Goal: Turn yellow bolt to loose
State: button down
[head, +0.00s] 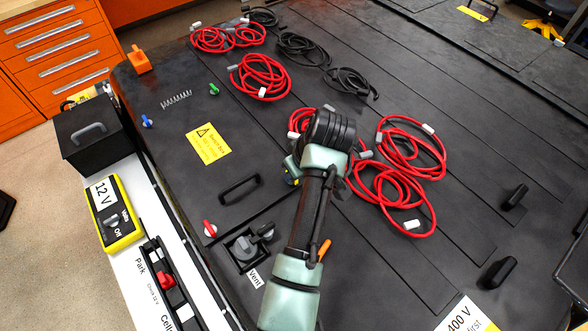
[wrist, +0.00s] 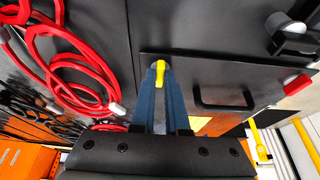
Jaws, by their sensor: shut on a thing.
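The yellow bolt (wrist: 160,76) has a winged yellow head and sits at a corner of a black cover plate (wrist: 215,72). My gripper (wrist: 161,68) has its two blue fingers shut on the bolt's head, one on each side. In the head view my gripper (head: 292,174) is pointed down at the pack top, mostly hidden behind my arm. How far the bolt is turned cannot be told.
A red bolt (head: 210,229), a blue bolt (head: 147,121) and a green bolt (head: 214,89) stand at other spots on the pack top. A black handle (head: 240,188), a grey vent knob (head: 244,247) and coiled red cables (head: 412,150) are near my arm.

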dwell(0.4)
jog(key=c, duration=0.9)
grip_release()
jog(key=shift+p+v, duration=1.3)
jog(key=shift+v, duration=5.2)
